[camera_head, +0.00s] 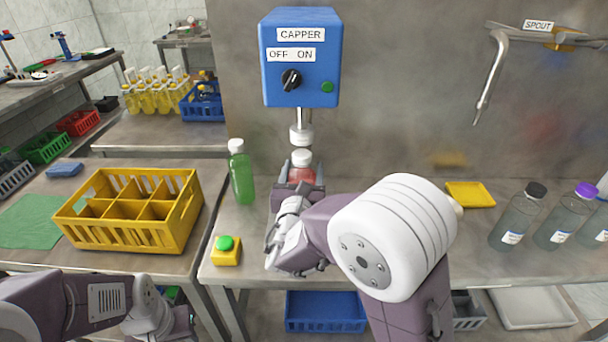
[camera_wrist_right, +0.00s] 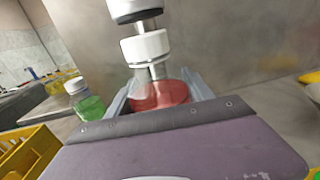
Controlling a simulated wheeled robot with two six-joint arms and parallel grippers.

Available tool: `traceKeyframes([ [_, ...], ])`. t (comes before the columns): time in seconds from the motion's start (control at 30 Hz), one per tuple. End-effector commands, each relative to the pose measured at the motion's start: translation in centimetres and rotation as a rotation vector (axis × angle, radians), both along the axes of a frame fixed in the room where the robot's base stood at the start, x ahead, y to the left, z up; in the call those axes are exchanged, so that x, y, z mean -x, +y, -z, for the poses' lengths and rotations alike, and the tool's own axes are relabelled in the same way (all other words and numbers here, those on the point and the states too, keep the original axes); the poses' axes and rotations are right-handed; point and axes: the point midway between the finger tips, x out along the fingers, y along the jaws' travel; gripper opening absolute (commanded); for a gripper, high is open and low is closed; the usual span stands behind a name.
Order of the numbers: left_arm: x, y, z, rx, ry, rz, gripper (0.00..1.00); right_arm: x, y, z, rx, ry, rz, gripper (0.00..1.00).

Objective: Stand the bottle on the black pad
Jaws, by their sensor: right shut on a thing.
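My right gripper (camera_head: 298,180) is shut on a clear bottle of red liquid (camera_head: 301,174) with a white top, below the capper's spindle. In the right wrist view the bottle (camera_wrist_right: 160,95) stands about upright between the gripper's fingers (camera_wrist_right: 160,98), its white top (camera_wrist_right: 147,47) close under the spindle. Its base is hidden by the gripper, so I cannot tell what it rests on. I cannot make out the black pad; my right arm covers much of the bench there. My left gripper (camera_head: 186,318) is low at the left, mostly hidden behind its own arm.
The blue capper (camera_head: 301,60) hangs above the bottle. A green bottle (camera_head: 242,178) stands left of it. A yellow crate (camera_head: 178,232), a green-button box (camera_head: 226,254), a yellow tray (camera_head: 470,194) and several clear bottles (camera_head: 517,228) are around. A metal spout (camera_head: 491,80) juts out at right.

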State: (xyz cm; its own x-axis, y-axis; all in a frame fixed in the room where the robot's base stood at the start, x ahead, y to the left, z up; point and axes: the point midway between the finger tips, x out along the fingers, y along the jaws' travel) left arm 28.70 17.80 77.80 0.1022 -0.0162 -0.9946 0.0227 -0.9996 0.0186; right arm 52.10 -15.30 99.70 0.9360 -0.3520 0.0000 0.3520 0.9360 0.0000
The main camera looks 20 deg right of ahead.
Motion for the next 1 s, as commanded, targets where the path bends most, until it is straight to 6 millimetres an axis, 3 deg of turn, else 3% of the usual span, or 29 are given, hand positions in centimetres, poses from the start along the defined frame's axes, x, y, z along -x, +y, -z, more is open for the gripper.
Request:
traceKeyframes([
  [0.1,0.0,0.0,-0.1,0.000,0.000,0.000,0.36,-1.2,-0.4,-0.1,0.000,-0.003,0.000,0.00],
  [0.37,0.0,0.0,-0.1,0.000,0.000,0.000,0.36,-2.2,-0.8,-0.1,-0.001,-0.004,0.001,0.00],
  [0.57,0.0,0.0,1.1,0.000,0.000,0.000,0.36,-2.4,-0.8,3.4,0.002,0.000,-0.001,0.00],
  [0.97,0.0,0.0,1.5,0.000,0.000,0.000,0.36,-2.4,-0.8,3.9,0.000,-0.004,-0.001,0.00],
  [1.0,0.0,0.0,1.4,0.000,0.000,0.000,0.36,-2.4,-0.8,3.8,-0.001,0.000,-0.001,0.69],
])
